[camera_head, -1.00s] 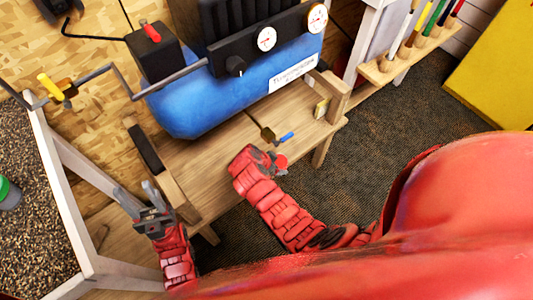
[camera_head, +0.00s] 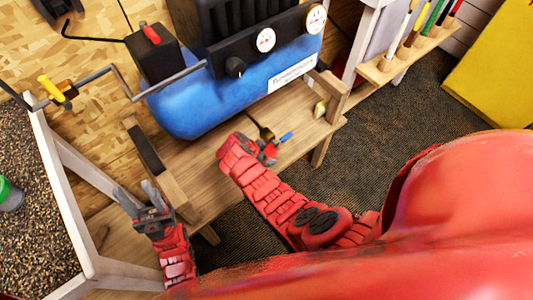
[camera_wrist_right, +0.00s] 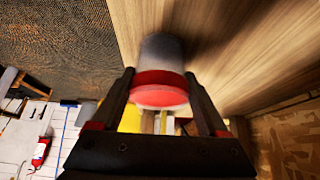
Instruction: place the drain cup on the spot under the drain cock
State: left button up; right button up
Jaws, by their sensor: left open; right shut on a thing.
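The drain cup (camera_wrist_right: 160,82), pale with a red band, is held between the fingers of my right gripper (camera_wrist_right: 160,102) in the right wrist view. In the head view my right gripper (camera_head: 265,153) is over the wooden bench, and only a small red part of the cup (camera_head: 271,151) shows. The drain cock (camera_head: 267,134), brass with a blue handle (camera_head: 286,138), is close beside that gripper, under the blue tank. I cannot make out the marked spot. My left gripper (camera_head: 140,200) is open and empty at the bench's left end.
The blue compressor tank (camera_head: 240,88) with gauges rests above the wooden bench (camera_head: 215,165). A small yellowish piece (camera_head: 320,108) is at the bench's right end. A white-framed tray of dark granules (camera_head: 88,235) stands at left. Dark carpet (camera_head: 380,120) lies clear at right.

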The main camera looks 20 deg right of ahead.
jog(key=shift+f, duration=0.2)
jog(key=o, duration=1.2)
jog(key=shift+r, duration=0.1)
jog(key=shift+r, duration=0.25)
jog(key=shift+a+r, duration=0.1)
jog(key=shift+a, duration=0.05)
jog(key=v, duration=1.1)
jog(key=shift+s+a+r, duration=0.1)
jog(key=shift+s+r, duration=0.05)
jog(key=shift+r, duration=0.05)
